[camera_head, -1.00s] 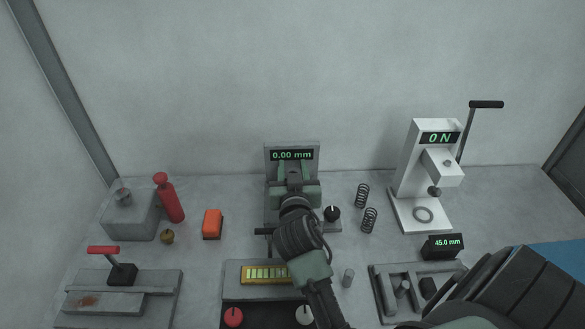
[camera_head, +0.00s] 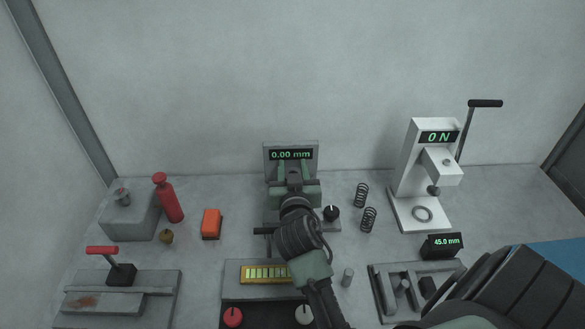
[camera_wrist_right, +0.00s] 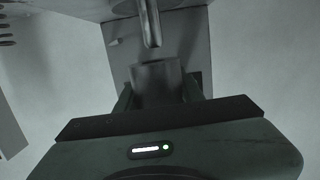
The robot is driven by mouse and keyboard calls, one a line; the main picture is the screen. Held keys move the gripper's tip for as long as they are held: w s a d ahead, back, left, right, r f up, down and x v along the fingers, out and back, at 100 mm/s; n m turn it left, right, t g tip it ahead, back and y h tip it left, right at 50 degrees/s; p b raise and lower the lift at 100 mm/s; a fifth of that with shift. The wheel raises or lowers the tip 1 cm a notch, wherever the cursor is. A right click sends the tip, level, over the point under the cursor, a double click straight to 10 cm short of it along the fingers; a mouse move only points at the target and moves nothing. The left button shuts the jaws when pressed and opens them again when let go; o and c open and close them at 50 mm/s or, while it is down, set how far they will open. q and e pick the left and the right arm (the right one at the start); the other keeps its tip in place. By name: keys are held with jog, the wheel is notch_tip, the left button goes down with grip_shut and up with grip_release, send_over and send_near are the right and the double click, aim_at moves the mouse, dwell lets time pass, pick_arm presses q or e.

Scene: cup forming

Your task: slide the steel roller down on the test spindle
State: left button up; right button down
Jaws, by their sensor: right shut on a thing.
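My right gripper (camera_head: 293,180) is at the gauge stand with the 0.00 mm display (camera_head: 291,155) in the middle of the bench. In the right wrist view it is shut on the steel roller (camera_wrist_right: 158,82), a dull grey cylinder between the two fingers. The test spindle (camera_wrist_right: 151,28) is a grey rod with a rounded end, just beyond the roller. Its tip looks apart from the roller, roughly in line with it. In the head view my gripper and wrist hide most of the roller and spindle. My left gripper is not in view.
A black knob (camera_head: 331,213) and two springs (camera_head: 365,207) are close right of my wrist. A white force press (camera_head: 411,180) stands further right. An orange block (camera_head: 212,223) and red bottle (camera_head: 168,198) are left. A yellow-slotted tray (camera_head: 266,273) lies in front.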

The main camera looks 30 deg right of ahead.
jog(key=shift+w+a+f+b, duration=0.1)
jog(key=shift+a+f+b, duration=0.1)
jog(key=shift+f+b, duration=0.4)
dwell(0.3)
dwell(0.8)
